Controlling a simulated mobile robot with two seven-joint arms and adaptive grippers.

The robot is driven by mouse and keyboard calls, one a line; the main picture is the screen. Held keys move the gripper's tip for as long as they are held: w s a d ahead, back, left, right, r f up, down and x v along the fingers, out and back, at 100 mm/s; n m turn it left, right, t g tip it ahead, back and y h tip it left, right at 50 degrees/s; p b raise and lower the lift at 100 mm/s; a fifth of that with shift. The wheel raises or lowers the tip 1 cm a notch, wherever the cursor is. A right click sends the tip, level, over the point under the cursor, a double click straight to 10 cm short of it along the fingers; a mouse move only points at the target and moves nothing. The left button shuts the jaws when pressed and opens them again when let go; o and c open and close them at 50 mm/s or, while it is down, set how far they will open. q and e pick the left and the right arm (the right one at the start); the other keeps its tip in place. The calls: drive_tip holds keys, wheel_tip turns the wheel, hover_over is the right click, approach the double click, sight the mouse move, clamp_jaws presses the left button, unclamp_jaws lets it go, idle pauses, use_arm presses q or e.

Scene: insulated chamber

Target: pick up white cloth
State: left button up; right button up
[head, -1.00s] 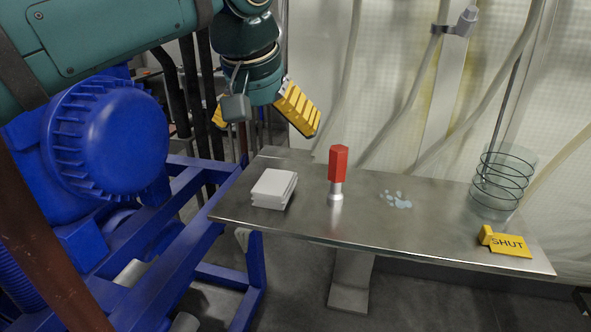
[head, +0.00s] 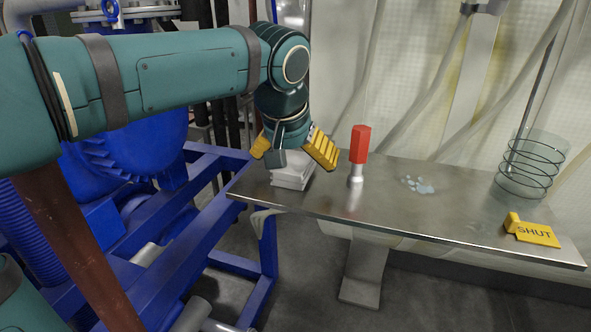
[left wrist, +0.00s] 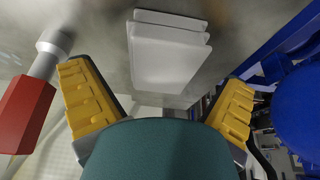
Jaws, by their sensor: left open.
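The white cloth (head: 291,178) is a folded stack lying on the metal table (head: 400,215) near its left end. It shows whole in the left wrist view (left wrist: 167,55), between and beyond the two yellow fingers. My left gripper (head: 296,158) is open and empty, pointing down just above the cloth and hiding its upper part in the head view. In the left wrist view my left gripper (left wrist: 157,105) has its fingers wide apart, with the cloth apart from both. My right gripper is not in view.
A red-handled tool (head: 359,150) stands upright just right of the cloth. Small pale bluish bits (head: 418,185), a wire-ringed glass cylinder (head: 532,165) and a yellow SHUT sign (head: 532,231) lie farther right. Blue machinery (head: 130,150) stands left of the table.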

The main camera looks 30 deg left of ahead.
sight(296, 159)
use_arm(q)
drive_tip(key=shift+w+f, duration=0.25)
drive_tip(key=shift+f, duration=0.45)
drive_tip(key=c, duration=1.3)
wheel_tip(296, 159, up, 10)
drive_tip(key=shift+r+p, duration=0.1)
drive_tip(key=shift+p, duration=1)
drive_tip(key=o, duration=0.4)
drive_tip(key=shift+c, duration=1.2)
